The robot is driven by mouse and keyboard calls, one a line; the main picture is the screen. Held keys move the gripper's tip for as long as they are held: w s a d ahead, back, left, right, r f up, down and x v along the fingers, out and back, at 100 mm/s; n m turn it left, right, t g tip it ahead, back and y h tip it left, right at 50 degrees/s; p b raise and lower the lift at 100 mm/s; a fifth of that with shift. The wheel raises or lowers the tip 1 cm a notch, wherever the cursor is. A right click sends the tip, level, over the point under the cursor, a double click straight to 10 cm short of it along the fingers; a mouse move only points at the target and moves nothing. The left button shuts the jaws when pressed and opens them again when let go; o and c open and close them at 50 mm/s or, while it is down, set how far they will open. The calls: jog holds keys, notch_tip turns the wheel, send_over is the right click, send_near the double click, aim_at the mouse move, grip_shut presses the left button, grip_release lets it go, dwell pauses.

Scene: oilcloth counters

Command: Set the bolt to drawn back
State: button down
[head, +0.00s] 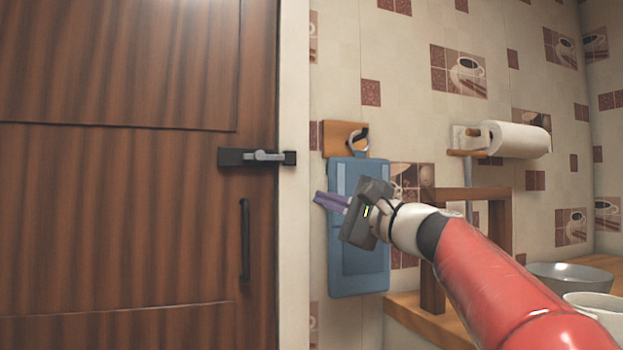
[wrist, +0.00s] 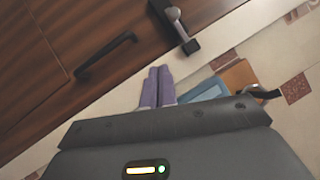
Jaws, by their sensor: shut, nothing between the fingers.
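The bolt (head: 262,157) is a grey sliding bar with a small knob on a black plate, mounted on the brown wooden door (head: 130,220). Its right end reaches the edge of the door frame in the head view. The bolt also shows at the top of the wrist view (wrist: 186,38). My gripper (head: 322,201) has purple fingers, pointing left toward the door, below and to the right of the bolt and apart from it. In the wrist view its fingers (wrist: 158,84) are together and empty.
A black door handle (head: 245,240) sits below the bolt. A blue board (head: 358,275) hangs from a hook on the wall behind my gripper. A paper towel roll (head: 518,139), wooden stand (head: 472,194) and grey bowl (head: 568,275) are to the right.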

jog(key=d+r, duration=0.1)
jog(key=r, duration=0.1)
jog(key=p, duration=0.5)
send_near(252, 164)
jog(key=w+r, duration=0.2)
jog(key=shift+a+y, duration=0.4)
jog(key=shift+a, duration=0.25)
jog(key=a, duration=0.2)
jog(key=s+a+b, duration=0.1)
jog(key=a, duration=0.2)
jog(key=shift+s, duration=0.25)
